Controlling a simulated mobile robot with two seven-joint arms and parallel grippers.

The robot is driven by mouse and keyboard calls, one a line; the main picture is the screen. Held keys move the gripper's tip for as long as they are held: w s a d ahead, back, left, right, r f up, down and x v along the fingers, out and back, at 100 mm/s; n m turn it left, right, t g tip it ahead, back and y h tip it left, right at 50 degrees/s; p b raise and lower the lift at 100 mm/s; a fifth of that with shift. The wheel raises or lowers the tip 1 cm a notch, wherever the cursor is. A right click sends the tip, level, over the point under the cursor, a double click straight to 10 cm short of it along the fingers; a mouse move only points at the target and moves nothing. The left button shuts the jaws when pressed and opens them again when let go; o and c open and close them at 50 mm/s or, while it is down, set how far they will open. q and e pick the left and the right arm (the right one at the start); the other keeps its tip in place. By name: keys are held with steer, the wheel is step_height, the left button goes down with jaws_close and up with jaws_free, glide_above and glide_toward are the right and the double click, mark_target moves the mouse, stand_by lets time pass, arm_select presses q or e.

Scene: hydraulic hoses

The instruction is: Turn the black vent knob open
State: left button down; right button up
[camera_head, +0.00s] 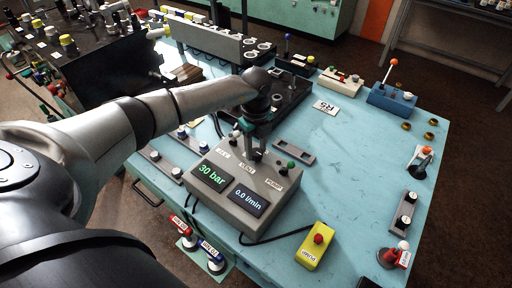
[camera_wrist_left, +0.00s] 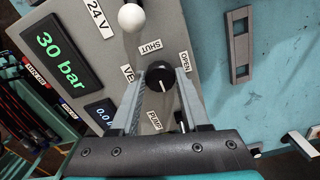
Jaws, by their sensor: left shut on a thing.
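The black vent knob (camera_wrist_left: 160,77) sits on the grey control box (camera_head: 232,203). In the left wrist view it lies between the fingers of my left gripper (camera_wrist_left: 161,92), which is shut on it. A white line on the knob points toward the bottom of that view. The SHUT label (camera_wrist_left: 150,47) is above the knob and the OPEN label (camera_wrist_left: 185,62) is to its right. In the head view my left gripper (camera_head: 257,150) reaches down to the top of the box, and the knob is largely hidden. My right gripper is not in view.
The box display (camera_head: 211,176) reads 30 bar; the flow display (camera_head: 248,199) reads 0.0 l/min. A yellow box with a red button (camera_head: 316,246) is at the front. The blue tabletop right of the box is mostly clear.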

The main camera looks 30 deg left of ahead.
arm_select(q)
steer(key=shift+m, duration=0.3)
steer(key=m+b, duration=0.1)
steer(key=m, duration=0.2)
steer(key=m+b, duration=0.1)
steer(key=m, duration=0.4)
steer(key=shift+w, duration=0.1)
steer(key=m+b, duration=0.2)
steer(key=m, duration=0.3)
steer(key=shift+m+b, duration=0.75)
steer(key=shift+m, duration=1.35)
steer(key=shift+r, duration=0.1)
steer(key=shift+c, duration=1.9)
jaws_free()
steer(key=shift+d, duration=0.1)
